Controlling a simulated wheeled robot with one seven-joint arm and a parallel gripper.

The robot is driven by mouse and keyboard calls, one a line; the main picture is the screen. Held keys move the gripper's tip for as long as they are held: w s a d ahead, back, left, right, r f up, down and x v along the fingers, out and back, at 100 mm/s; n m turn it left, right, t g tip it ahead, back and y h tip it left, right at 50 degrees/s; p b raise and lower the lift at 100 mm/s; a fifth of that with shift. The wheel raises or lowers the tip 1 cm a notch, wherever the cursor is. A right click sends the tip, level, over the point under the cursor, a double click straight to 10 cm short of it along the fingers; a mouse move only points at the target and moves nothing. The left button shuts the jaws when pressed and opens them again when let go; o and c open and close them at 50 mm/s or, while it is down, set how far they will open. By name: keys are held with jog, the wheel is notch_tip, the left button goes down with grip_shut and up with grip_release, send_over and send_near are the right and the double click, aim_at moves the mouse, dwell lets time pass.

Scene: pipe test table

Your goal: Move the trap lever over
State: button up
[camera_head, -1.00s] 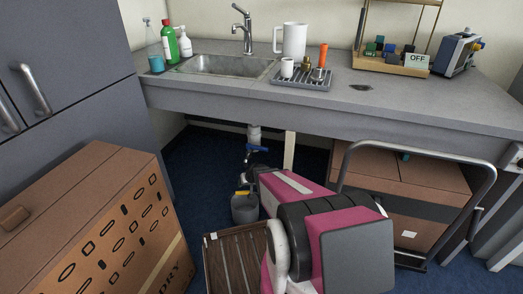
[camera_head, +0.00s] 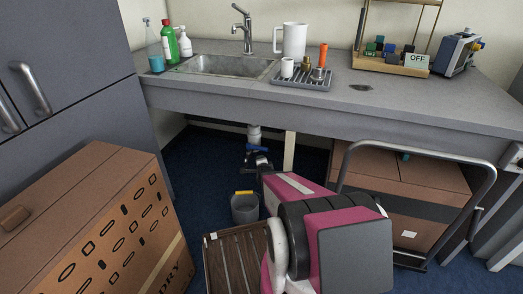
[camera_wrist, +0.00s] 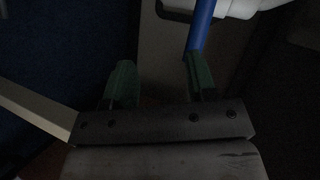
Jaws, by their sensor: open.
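The trap lever is a blue bar (camera_wrist: 202,28) at the white drain pipe (camera_wrist: 235,8), at the top right of the wrist view. In the head view, blue parts (camera_head: 256,148) show on the white drain pipe (camera_head: 254,132) under the sink. My gripper (camera_wrist: 160,82) is open, with two dark green fingers apart. The blue bar lies on the right finger's side, at or very close to its tip; contact cannot be told. The space between the fingers looks empty. In the head view my arm partly hides the gripper, just below the blue parts.
A grey bucket (camera_head: 244,208) with a yellow handle stands on the blue floor below the pipe. A brown slatted crate (camera_head: 232,262) is in front of it. A large cardboard box (camera_head: 100,225) stands at left. The counter edge (camera_head: 330,119) runs above my arm.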

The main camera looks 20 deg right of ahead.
aim_at(262, 150)
jog(key=w+m, duration=0.1)
jog(key=w, duration=0.2)
jog(key=w+d+r+m+t, duration=0.1)
jog(key=w, duration=0.2)
jog(key=w+d+m+t, duration=0.1)
jog(key=w, duration=0.2)
jog(key=shift+w+d+r+h, duration=0.25)
jog(key=shift+r+h, duration=0.05)
jog(key=shift+r, duration=0.1)
grip_shut()
